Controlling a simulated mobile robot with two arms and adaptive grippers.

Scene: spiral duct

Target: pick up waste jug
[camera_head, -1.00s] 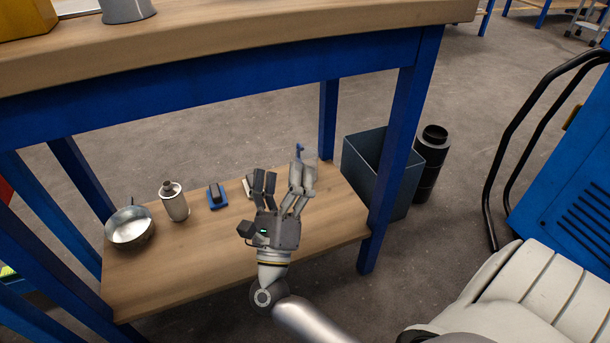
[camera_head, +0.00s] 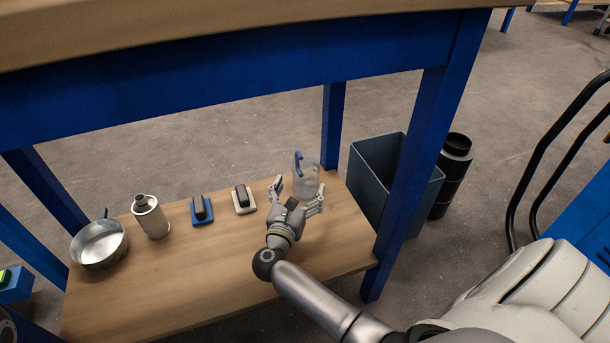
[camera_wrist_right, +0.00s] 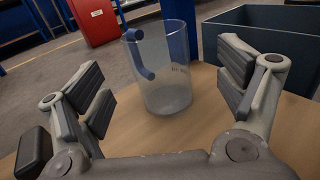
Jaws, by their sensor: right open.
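The waste jug (camera_head: 308,178) is a clear, frosted jug with a blue handle. It stands upright on the lower wooden shelf near the right end. My right gripper (camera_head: 299,196) is open just in front of it, its fingers spread to either side. In the right wrist view the jug (camera_wrist_right: 166,85) stands ahead between the open fingers of the gripper (camera_wrist_right: 170,95), with the handle on its left side. I see no contact between the fingers and the jug. My left gripper is not in view.
On the shelf (camera_head: 200,275) left of the jug are a white-based block (camera_head: 245,199), a blue-based block (camera_head: 202,210), a metal canister (camera_head: 150,217) and a metal pan (camera_head: 98,243). A blue table leg (camera_head: 425,150) and grey bin (camera_head: 372,175) stand right. The tabletop overhangs the shelf.

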